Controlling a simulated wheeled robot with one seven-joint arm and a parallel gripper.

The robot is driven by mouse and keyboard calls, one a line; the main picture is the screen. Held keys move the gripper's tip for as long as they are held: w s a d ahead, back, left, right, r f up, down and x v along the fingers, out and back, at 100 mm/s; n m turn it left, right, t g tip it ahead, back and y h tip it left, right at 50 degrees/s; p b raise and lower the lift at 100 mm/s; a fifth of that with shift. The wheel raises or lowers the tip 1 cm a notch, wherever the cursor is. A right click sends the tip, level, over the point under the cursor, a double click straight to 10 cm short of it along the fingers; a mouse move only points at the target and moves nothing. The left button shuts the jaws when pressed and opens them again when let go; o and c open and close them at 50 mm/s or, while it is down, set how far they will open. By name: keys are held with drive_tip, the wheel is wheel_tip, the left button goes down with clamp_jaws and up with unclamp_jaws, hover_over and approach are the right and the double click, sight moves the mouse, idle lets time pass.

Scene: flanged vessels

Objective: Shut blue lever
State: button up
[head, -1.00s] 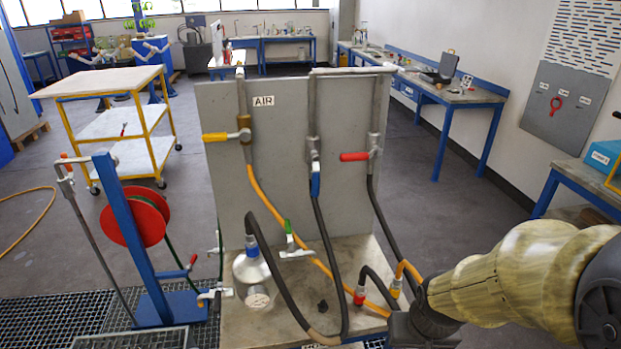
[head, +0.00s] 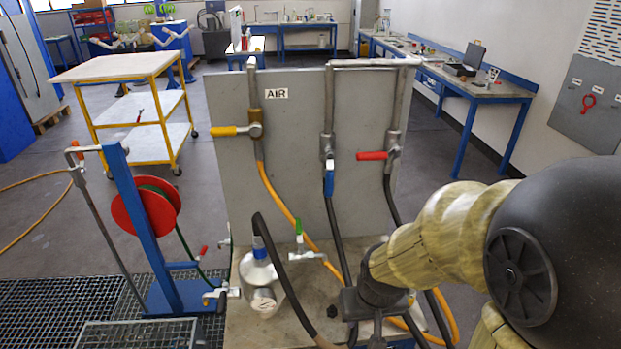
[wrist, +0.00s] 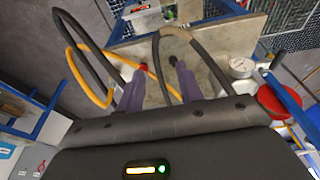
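The blue lever (head: 329,180) hangs straight down, in line with its pipe, on the middle valve of the grey panel. A black hose runs down below it. In the head view my gripper (head: 370,318) is low in front of the panel's base, below and to the right of the blue lever and apart from it. Its fingers are mostly hidden there. In the wrist view the two purple-grey fingers (wrist: 158,75) stand apart, with hoses and the base plate beyond them and nothing visibly held. The blue lever cannot be made out in the wrist view.
A yellow lever (head: 229,131) and a red lever (head: 372,156) stand crosswise on the side valves. Looped hoses (head: 283,275), a silver vessel (head: 259,270) and a green-handled valve (head: 299,240) crowd the base. A red reel (head: 146,209) stands left.

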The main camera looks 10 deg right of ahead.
drive_tip(key=shift+o, duration=0.4)
drive_tip(key=shift+o, duration=0.3)
drive_tip(key=shift+w+a, duration=0.1)
drive_tip(key=shift+w, duration=0.05)
drive_tip(key=w+a+f+m+t+h, duration=0.1)
drive_tip(key=w+a+m+t, duration=0.2)
drive_tip(key=w, duration=0.8)
drive_tip(key=w+a+m+t+h, duration=0.1)
drive_tip(key=w+a+t, duration=0.25)
drive_tip(key=w, duration=0.75)
drive_tip(key=w+a+r+m+t+h, duration=0.3)
drive_tip(key=w+r+t+h, duration=0.1)
drive_tip(key=h, duration=0.4)
drive_tip(key=shift+a+r+t, duration=0.2)
drive_tip(key=shift+r+t, duration=0.7)
drive_tip(key=shift+t, duration=0.05)
